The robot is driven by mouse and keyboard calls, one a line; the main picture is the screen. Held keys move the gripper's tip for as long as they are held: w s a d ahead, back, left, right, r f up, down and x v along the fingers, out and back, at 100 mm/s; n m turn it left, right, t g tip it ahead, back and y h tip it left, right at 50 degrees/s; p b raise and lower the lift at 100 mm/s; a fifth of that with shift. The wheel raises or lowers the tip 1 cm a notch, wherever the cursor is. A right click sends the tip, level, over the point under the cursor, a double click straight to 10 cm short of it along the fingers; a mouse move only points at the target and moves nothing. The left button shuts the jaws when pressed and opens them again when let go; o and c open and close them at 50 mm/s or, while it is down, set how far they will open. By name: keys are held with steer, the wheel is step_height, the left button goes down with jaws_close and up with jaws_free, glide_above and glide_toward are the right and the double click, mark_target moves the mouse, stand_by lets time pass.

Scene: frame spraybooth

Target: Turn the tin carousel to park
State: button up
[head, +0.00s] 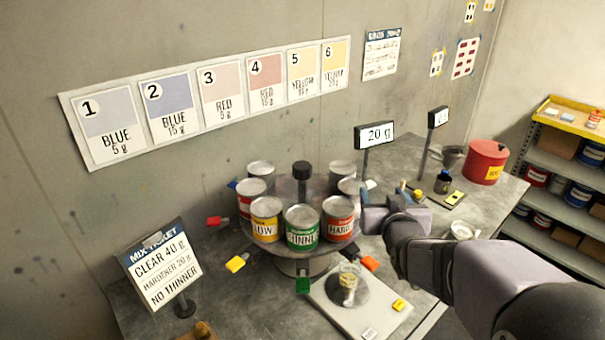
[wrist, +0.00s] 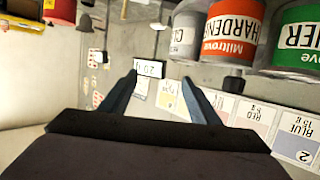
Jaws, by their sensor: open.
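The tin carousel (head: 296,245) stands on the bench, with several tins around a central post with a black knob (head: 302,168). A green thinner tin (head: 302,229) faces front, with a yellow-labelled tin (head: 266,221) to its left and an orange hardener tin (head: 339,220) to its right. Coloured tabs stick out below, among them green (head: 303,285), orange (head: 370,263), yellow (head: 236,264) and red (head: 217,221). My gripper (head: 368,208) is open, just right of the hardener tin. In the upside-down wrist view, nothing shows between the fingers (wrist: 160,80); the hardener tin (wrist: 232,32) appears beyond the right finger.
A scale (head: 345,318) with a clear cup (head: 348,284) stands in front of the carousel. A mix ticket (head: 160,265) stands left, a red can (head: 486,162) right. My arm crosses the bench's right side.

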mark_target(304, 175)
steer(key=w+a+n+y+b, duration=0.1)
steer(key=a+y, duration=0.1)
steer(key=a, duration=0.3)
steer(key=w+a+f+n+t+y+b, duration=0.1)
steer(key=a+b, duration=0.1)
steer(key=a, duration=0.3)
steer(key=w+a+n+t+y+b, duration=0.1)
steer(key=w+a+y, duration=0.1)
steer(key=a, duration=0.4)
steer(key=shift+a+f+y, duration=0.1)
steer(key=shift+f+y, duration=0.05)
steer(key=shift+y, duration=0.15)
steer(key=shift+a, duration=0.2)
steer(key=shift+w+a+r+p, duration=0.15)
steer(key=shift+w+a+p, duration=0.1)
steer(key=shift+w, duration=0.25)
steer(key=shift+w+a+r+p, duration=0.1)
steer(key=shift+w+p, duration=0.15)
steer(key=shift+w, duration=0.25)
steer(key=shift+p+x, duration=1.25)
steer(key=shift+x, duration=1.35)
steer(key=shift+c, duration=0.3)
jaws_close()
steer(key=shift+f, duration=0.1)
